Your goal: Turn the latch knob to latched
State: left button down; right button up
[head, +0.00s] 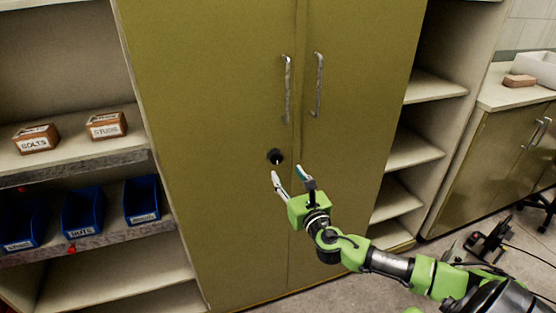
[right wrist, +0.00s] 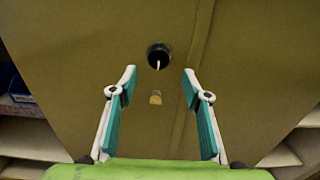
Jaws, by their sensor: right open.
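The latch knob (head: 276,157) is a small round black knob with a pale pointer mark on the left door (head: 215,120) of a closed olive cabinet, below the door handles. In the right wrist view the knob (right wrist: 159,56) sits ahead, just beyond the fingertips and between them from side to side. Its pale mark runs nearly straight down toward a small tan mark (right wrist: 155,98) on the door. My right gripper (head: 290,176) is open and empty, just below and in front of the knob, apart from it. My left gripper is not in view.
Two vertical metal handles (head: 287,88) stand above the knob near the door seam. Open shelves on the left hold labelled boxes (head: 106,125) and blue bins (head: 83,210). Empty shelves (head: 436,88) and a counter (head: 515,95) are on the right. Space directly before the knob is clear.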

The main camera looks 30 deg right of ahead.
aim_at(277, 159)
jog(key=x, duration=0.8)
jog(key=shift+w+a+p, duration=0.15)
jog(key=shift+w+p, duration=0.1)
jog(key=shift+p, duration=0.15)
jog(key=c, duration=1.1)
